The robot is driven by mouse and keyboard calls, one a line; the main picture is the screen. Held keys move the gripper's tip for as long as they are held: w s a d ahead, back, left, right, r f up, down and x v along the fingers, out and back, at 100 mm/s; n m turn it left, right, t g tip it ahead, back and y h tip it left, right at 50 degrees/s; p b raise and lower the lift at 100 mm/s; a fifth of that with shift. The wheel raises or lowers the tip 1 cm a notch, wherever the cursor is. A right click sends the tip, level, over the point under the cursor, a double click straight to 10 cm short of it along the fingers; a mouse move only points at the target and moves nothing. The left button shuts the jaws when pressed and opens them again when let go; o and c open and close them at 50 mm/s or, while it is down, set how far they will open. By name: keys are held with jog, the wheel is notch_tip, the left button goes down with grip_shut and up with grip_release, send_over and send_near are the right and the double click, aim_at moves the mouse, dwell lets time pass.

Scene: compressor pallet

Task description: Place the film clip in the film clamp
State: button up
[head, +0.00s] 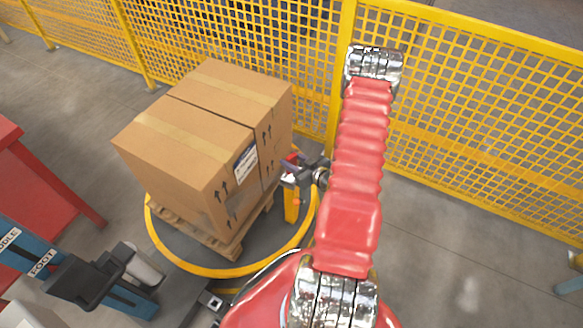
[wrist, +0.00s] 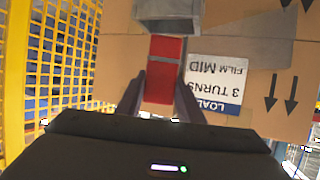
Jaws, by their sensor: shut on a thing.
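My gripper (wrist: 164,92) is shut on a red block with a grey band, which I take as the film clip (wrist: 165,72). The clip lies between the two dark fingers and sticks out beyond them. A grey block (wrist: 168,10), perhaps the film clamp, is at the top of the wrist view, close to the clip's far end; I cannot tell if they touch. In the head view my gripper (head: 303,172) is beside the right side of the boxes, with a small red and pale part at its tip. A yellow post (head: 291,204) stands just below it.
Cardboard boxes (head: 200,140) stand on a wooden pallet (head: 222,246) inside a yellow ring (head: 185,265). A white label (wrist: 216,82) is on the box face. A yellow mesh fence (head: 480,110) runs behind. A red table (head: 40,185) is at left. The floor at right is clear.

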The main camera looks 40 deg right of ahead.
jog(key=shift+f, duration=2.05)
jog(key=shift+f, duration=0.1)
jog(key=o, duration=1.1)
jog(key=v, duration=1.2)
jog(key=shift+s, duration=0.1)
jog(key=shift+d, duration=0.1)
